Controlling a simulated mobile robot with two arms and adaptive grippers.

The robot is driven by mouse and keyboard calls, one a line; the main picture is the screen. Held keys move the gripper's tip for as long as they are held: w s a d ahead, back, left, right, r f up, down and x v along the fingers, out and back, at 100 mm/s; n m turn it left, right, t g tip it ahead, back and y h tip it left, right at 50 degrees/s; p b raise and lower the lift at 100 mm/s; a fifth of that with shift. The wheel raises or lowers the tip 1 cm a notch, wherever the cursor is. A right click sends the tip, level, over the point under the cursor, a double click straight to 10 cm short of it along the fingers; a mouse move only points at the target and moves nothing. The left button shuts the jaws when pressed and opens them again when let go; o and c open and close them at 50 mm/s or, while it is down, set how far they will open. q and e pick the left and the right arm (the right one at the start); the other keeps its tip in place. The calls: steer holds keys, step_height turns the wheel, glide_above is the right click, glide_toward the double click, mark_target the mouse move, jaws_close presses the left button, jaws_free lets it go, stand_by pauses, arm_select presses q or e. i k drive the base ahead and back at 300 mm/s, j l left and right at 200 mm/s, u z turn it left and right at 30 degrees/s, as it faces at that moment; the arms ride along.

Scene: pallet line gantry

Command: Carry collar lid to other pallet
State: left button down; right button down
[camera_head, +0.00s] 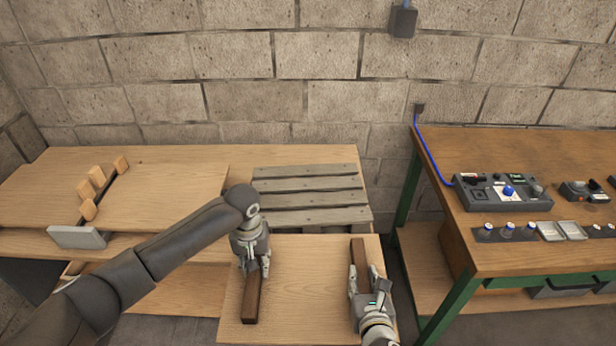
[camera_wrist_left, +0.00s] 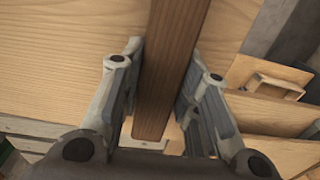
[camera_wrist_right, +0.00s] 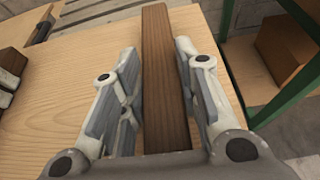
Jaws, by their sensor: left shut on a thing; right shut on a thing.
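The collar lid (camera_head: 305,290) is a flat pale wooden board with two dark wooden bars on top. My left gripper (camera_head: 253,270) has its fingers on both sides of the left bar (camera_head: 250,303), and is shut on it. This bar also shows in the left wrist view (camera_wrist_left: 165,80). My right gripper (camera_head: 363,278) is shut on the right bar (camera_head: 358,252), which also shows in the right wrist view (camera_wrist_right: 166,80). The lid looks level, in front of a grey slatted pallet (camera_head: 310,185). I cannot tell what is under the lid.
A pale wooden surface with several small wooden blocks (camera_head: 97,176) and a grey plate (camera_head: 78,237) is at the left. At the right stands a green-legged workbench (camera_head: 450,160) with a control box (camera_head: 503,192). A narrow gap separates it from the lid. A block wall closes the back.

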mark_target(308, 191)
steer(key=i, duration=1.25)
